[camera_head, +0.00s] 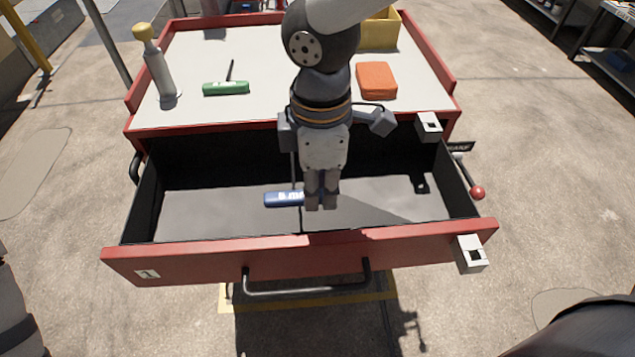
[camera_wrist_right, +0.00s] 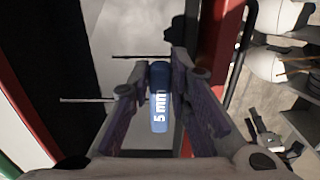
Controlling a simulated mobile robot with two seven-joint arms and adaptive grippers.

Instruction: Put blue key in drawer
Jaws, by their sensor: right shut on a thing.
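The blue key (camera_head: 283,199), with white lettering on its handle, shows over the grey floor of the open drawer (camera_head: 300,257). My right gripper (camera_head: 321,206) points down within the drawer's opening and is shut on the blue handle. In the right wrist view the blue key (camera_wrist_right: 159,105) sits between the fingers of my right gripper (camera_wrist_right: 158,72). I cannot tell whether the key touches the drawer floor. The fingers hide part of its handle. My left gripper is not in view.
On the white cart top (camera_head: 215,60) lie a green-handled key (camera_head: 226,88), an orange block (camera_head: 376,80), a yellow bin (camera_head: 380,30) and a grey cylinder with a yellow knob (camera_head: 158,68). A red-knobbed lever (camera_head: 477,191) is at the drawer's right. The drawer's left and right floor is clear.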

